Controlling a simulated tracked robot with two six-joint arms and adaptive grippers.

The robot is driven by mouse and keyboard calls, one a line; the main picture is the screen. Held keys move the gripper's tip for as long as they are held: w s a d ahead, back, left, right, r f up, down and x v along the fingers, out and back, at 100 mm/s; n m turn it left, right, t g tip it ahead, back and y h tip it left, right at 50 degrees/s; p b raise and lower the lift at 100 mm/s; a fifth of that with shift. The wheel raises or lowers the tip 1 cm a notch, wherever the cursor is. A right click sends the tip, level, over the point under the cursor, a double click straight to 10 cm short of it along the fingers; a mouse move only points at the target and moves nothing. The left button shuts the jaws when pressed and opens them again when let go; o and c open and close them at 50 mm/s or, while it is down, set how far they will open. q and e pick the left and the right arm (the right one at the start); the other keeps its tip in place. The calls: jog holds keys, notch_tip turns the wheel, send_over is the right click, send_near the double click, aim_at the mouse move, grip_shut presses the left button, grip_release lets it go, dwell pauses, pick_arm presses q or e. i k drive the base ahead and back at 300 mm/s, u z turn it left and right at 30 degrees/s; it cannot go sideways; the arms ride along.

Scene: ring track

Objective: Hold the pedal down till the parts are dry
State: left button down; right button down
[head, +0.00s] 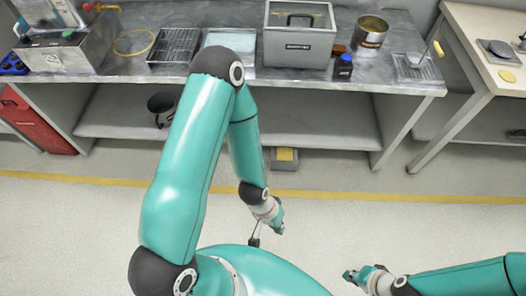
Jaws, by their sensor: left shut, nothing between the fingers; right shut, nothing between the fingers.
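The pedal (285,155), a small grey floor unit with a yellow top, sits on the floor under the front of the metal bench. My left arm reaches up and folds down over the floor. My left gripper (277,221) is shut and empty, in front of the pedal and apart from it. My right gripper (352,276) is shut and empty at the bottom, low over the floor and away from the pedal. I cannot make out the parts to be dried.
The metal bench (405,83) also holds a wire rack (174,45), a tin (369,34), a dark blue bottle (343,66) and a metal box (65,54). A black pot (161,109) is on the lower shelf. The floor before the yellow line is clear.

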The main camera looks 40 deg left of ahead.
aim_at(284, 153)
jog(key=z, duration=0.7)
jog(key=i, duration=0.15)
jog(key=u, duration=2.5)
jog(key=i, duration=0.95)
jog(key=z, duration=0.2)
